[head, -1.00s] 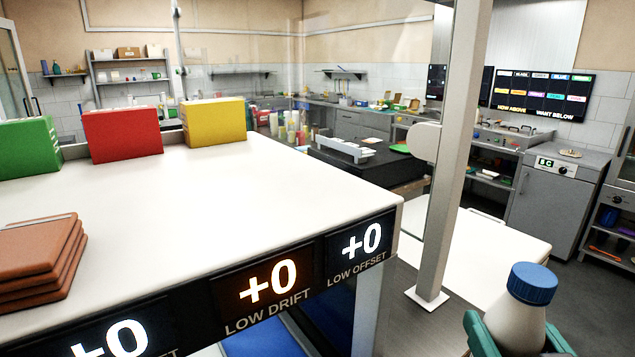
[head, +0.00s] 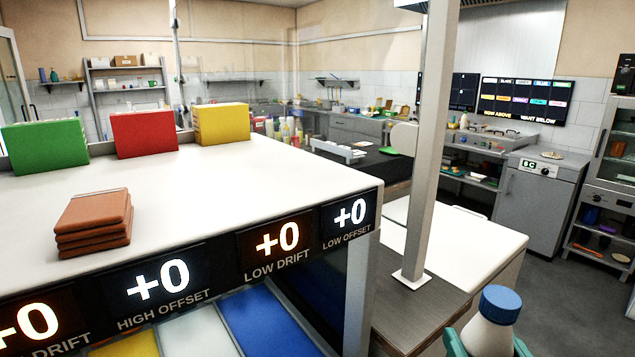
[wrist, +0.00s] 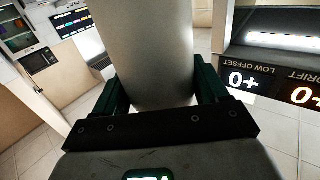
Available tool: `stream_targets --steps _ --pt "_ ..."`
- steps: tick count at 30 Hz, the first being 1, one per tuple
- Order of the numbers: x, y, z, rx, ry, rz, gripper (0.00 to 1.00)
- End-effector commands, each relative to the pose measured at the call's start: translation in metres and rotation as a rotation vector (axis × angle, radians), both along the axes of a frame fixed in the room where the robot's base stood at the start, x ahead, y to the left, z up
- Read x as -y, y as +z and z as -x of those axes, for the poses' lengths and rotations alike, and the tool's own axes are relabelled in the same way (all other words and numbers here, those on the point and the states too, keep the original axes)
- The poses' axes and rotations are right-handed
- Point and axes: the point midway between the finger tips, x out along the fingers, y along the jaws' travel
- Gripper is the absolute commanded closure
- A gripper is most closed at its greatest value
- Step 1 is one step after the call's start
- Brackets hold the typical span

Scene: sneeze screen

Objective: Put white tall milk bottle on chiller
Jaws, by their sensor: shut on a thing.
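The white tall milk bottle (head: 489,332) with a blue cap stands upright at the bottom right of the head view, its lower part cut off by the frame edge. My gripper (head: 487,346) has green fingers, one on each side of the bottle, and is shut on it. In the wrist view the pale bottle body (wrist: 150,60) fills the top middle between my gripper's fingers (wrist: 160,95). A grey cabinet with a small "C" display (head: 537,205) stands at the back right; I cannot tell whether it is the chiller.
A white counter (head: 250,175) with green, red and yellow boxes and a brown stack (head: 95,222) fills the left. A grey post (head: 426,150) rises from a dark shelf (head: 400,310). A white tabletop (head: 465,245) lies behind the bottle. Grey floor (head: 570,290) is open at right.

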Motion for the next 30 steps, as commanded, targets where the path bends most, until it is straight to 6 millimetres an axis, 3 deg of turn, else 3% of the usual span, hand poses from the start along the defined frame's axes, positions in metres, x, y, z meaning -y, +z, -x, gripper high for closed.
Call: stream_targets --steps 8,14,18,21,25,30 --pt "0.004 -0.068 -0.021 -0.005 0.009 -0.001 0.76" --pt "0.006 -0.16 -0.024 -0.01 0.025 -0.003 0.76" --pt "0.001 -0.229 -0.011 -0.011 0.037 -0.003 0.76" --pt "-0.004 -0.27 0.004 -0.008 0.041 -0.002 0.76" --pt "-0.012 -0.31 0.024 -0.005 0.039 -0.003 0.76" --pt "-0.021 -0.337 0.042 0.001 0.037 -0.002 0.76"
